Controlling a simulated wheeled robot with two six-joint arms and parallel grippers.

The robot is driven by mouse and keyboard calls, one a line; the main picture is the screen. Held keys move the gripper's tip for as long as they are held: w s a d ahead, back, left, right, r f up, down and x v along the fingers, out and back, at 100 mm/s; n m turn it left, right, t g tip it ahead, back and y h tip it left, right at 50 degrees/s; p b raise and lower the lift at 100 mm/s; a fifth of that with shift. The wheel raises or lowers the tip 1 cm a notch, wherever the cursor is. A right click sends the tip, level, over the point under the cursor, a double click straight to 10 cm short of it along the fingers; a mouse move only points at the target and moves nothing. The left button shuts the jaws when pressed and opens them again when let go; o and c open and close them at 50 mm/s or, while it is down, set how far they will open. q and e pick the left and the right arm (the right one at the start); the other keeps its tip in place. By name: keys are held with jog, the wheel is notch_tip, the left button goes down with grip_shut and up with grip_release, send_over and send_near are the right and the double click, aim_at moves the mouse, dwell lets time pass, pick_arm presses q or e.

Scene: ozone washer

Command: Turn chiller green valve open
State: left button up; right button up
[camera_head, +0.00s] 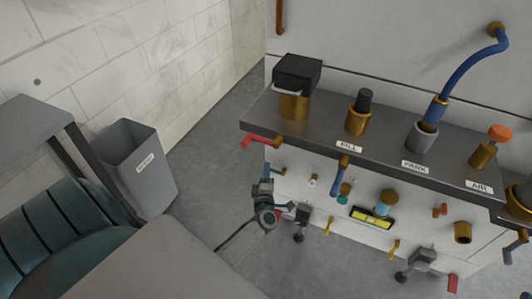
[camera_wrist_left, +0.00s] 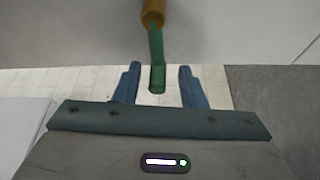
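The green valve handle (camera_wrist_left: 156,48) hangs down from a brass fitting (camera_wrist_left: 152,14) in the left wrist view. Its lower end shows between the two blue fingers of my left gripper (camera_wrist_left: 161,88). The fingers stand apart, with a gap on each side of the handle, and do not visibly touch it. In the head view my left gripper (camera_head: 264,189) is at the left end of the white machine front, below the red handle. I cannot clearly make out the green handle there. My right gripper is not in view.
A dark shelf (camera_head: 330,128) on the machine carries brass fittings and labels. A red handle (camera_head: 262,141) sticks out at its left end. Other small valves line the front. A grey bin (camera_head: 140,172) stands at the left, with open floor between it and the machine.

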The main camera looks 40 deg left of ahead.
pick_arm(q)
jog(key=shift+s+d, duration=0.1)
